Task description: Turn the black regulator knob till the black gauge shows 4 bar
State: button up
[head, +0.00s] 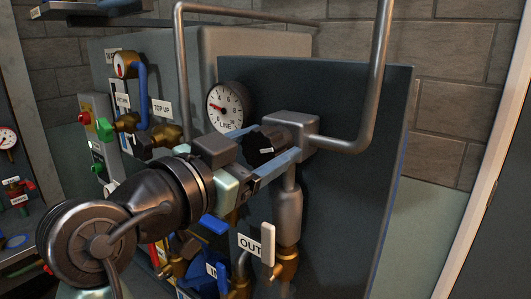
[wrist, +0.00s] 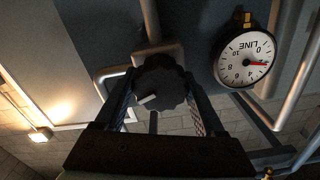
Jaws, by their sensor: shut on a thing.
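The black regulator knob (head: 265,143) sticks out from a grey metal block on the dark panel. My gripper (head: 262,152) is shut on it, with one finger along each side. In the wrist view, the scalloped knob (wrist: 163,80) sits between both fingers, its white mark pointing to the lower left. The black-rimmed LINE gauge (head: 227,105) is up and left of the knob, with a white face. It also shows upside down in the wrist view (wrist: 245,58). Its red needle reads below the 4, at roughly 2 to 3.
A grey pipe (head: 378,75) bends down into the regulator block at the right. An OUT label (head: 249,244) and blue valve handle (head: 213,225) are below my gripper.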

dwell(0.3)
jog(key=o, duration=1.3)
jog(key=shift+o, duration=0.2)
jog(key=b+v, duration=0.2)
jog(key=v, duration=1.1)
